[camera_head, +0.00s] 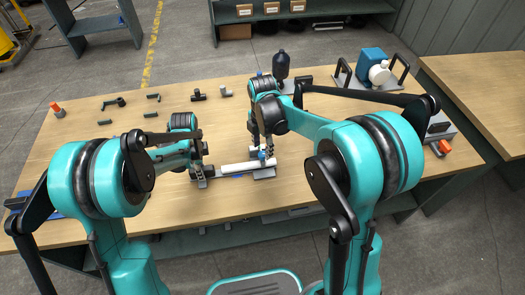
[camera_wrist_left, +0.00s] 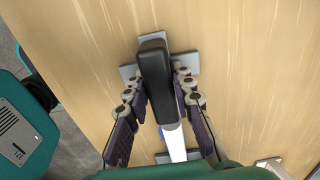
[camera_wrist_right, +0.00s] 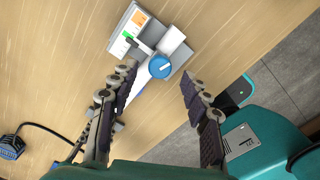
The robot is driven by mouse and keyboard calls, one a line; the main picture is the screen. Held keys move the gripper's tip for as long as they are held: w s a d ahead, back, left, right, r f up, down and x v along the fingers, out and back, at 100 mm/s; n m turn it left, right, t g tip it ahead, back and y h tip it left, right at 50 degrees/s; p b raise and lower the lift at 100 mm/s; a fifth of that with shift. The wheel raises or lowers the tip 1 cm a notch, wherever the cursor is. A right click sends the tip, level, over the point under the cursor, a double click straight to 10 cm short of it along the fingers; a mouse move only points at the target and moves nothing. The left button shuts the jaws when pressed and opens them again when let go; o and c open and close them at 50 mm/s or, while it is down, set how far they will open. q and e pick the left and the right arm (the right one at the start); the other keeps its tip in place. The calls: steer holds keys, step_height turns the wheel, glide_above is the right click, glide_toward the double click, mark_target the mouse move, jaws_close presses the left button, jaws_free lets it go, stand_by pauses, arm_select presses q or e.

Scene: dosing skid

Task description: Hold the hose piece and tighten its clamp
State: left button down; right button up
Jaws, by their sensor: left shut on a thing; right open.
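The hose piece is a white tube (camera_head: 240,167) low over the table's middle; it also shows in the left wrist view (camera_wrist_left: 175,143). Its left end carries a thick black sleeve (camera_wrist_left: 155,72). My left gripper (camera_head: 199,172) is shut on this black sleeve, one finger on each side, above a grey cross-shaped base. The clamp has a round blue knob (camera_wrist_right: 160,67) beside a white block (camera_wrist_right: 173,41), on a grey plate at the tube's right end. My right gripper (camera_wrist_right: 160,80) is open just above, with the knob between and beyond its fingertips. In the head view, my right gripper (camera_head: 262,150) partly hides the knob.
A dark bottle (camera_head: 281,64) and a blue-and-white pump (camera_head: 371,67) stand at the back. Several small black fittings (camera_head: 114,102) and an orange-topped part (camera_head: 57,109) lie at the left. An orange piece (camera_head: 445,146) sits at the right edge.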

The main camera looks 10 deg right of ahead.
mark_target(262, 154)
steer(key=shift+f, duration=1.35)
jaws_close()
steer(key=shift+m, duration=2.3)
jaws_free()
step_height(262, 154, up, 12)
